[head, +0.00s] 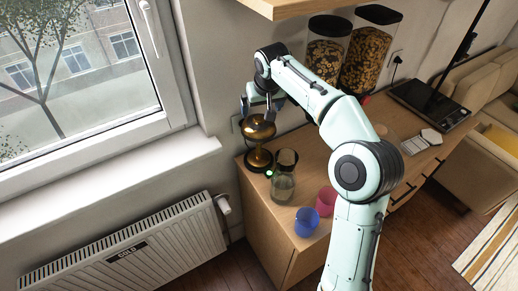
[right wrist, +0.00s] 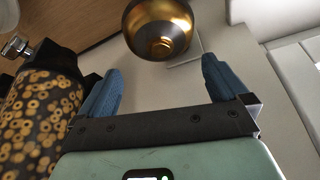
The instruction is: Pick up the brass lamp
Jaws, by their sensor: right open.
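The brass lamp (head: 258,127) stands upright on a dark base at the left end of the wooden cabinet, close to the window corner. My left gripper is not in view.
A glass jug (head: 283,183) stands right beside the lamp base. A blue cup (head: 307,222) and a pink cup (head: 326,201) stand nearer the front. Food canisters (head: 368,50) stand behind my arm. A wooden shelf (head: 290,6) hangs above, and the window sill (head: 110,183) is at left.

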